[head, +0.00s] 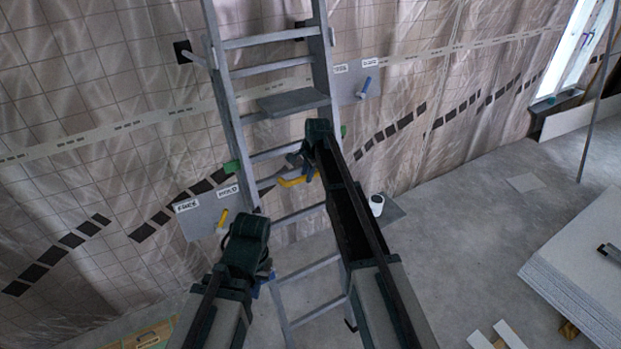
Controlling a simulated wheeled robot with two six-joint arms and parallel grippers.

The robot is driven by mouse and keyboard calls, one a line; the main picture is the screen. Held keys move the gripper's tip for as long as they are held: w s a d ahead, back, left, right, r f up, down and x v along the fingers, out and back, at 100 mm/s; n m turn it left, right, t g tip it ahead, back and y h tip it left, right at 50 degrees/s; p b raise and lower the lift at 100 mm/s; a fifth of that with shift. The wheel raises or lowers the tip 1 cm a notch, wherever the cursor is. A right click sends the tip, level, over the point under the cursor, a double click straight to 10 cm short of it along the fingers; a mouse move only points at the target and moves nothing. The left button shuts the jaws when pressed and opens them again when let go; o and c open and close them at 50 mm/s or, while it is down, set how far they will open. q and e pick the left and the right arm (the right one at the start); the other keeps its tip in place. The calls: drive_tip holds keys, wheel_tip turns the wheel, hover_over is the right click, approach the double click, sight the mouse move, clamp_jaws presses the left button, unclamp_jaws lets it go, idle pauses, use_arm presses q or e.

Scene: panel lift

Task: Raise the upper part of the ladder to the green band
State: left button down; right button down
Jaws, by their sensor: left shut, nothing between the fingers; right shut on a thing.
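The grey metal ladder (223,95) stands upright against the plastic-covered wall, its top beyond the picture. Green pieces show at its left rail (232,166) and its right rail (343,131). A yellow handle (292,182) sits in front of a middle rung. My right gripper (304,166) is shut on what looks like this yellow handle; the arm hides part of the contact. My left gripper (265,275) is shut and empty beside the lower left rail, partly hidden by its own wrist.
A left plate (204,212) has labels, one reading HOLD, and a yellow lever (222,218). A grey tread (292,102) crosses the ladder. Stacked white boards (585,255) lie at right; floor between is mostly clear.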

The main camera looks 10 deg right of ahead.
drive_tip(key=w+a+r+p, duration=0.1)
drive_tip(key=w+r+p, duration=0.2)
drive_tip(key=r+p, duration=0.7)
wheel_tip(320, 180, up, 2)
drive_tip(key=shift+w+r, duration=0.1)
drive_tip(key=shift+w, duration=0.25)
drive_tip(key=shift+a, duration=0.1)
drive_tip(key=c, duration=0.7)
unclamp_jaws()
drive_tip(key=shift+s, duration=0.1)
drive_tip(key=shift+r, duration=0.1)
drive_tip(key=s+d, duration=0.1)
drive_tip(key=s, duration=0.3)
drive_tip(key=s+d, duration=0.2)
drive_tip(key=s, duration=0.2)
drive_tip(key=s+d+p, duration=0.1)
drive_tip(key=s, duration=0.3)
drive_tip(key=shift+d+r, duration=0.15)
drive_tip(key=shift+r, duration=0.25)
drive_tip(key=shift+w, duration=0.1)
